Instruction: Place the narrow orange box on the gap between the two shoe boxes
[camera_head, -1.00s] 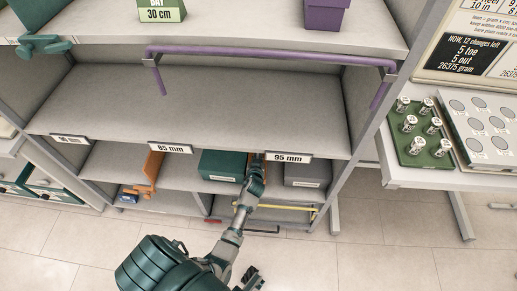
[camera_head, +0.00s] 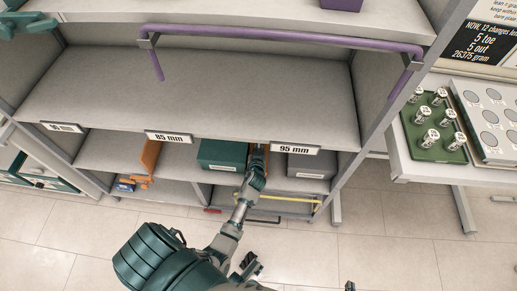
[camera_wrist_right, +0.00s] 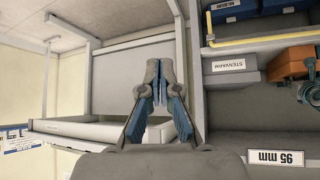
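A narrow orange box (camera_head: 265,157) shows in the gap between a green shoe box (camera_head: 221,154) and a grey shoe box (camera_head: 311,166) on the lower shelf. My left gripper (camera_head: 256,162) is at its front and hides much of it; whether the fingers hold it cannot be told. In the right wrist view the orange box (camera_wrist_right: 288,63) is beside the grey box (camera_wrist_right: 228,73), with my left gripper (camera_wrist_right: 309,72) against its near end at the picture edge. My right gripper (camera_wrist_right: 158,85) has its blue-padded fingers together and empty, away from the boxes.
The shelf lip with the 95 mm label (camera_head: 296,149) overhangs the boxes. A purple rail (camera_head: 285,36) crosses above. Another orange object (camera_head: 149,157) stands further left. A yellow bar (camera_head: 290,197) runs below. A side table with a green tray (camera_head: 433,148) stands right.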

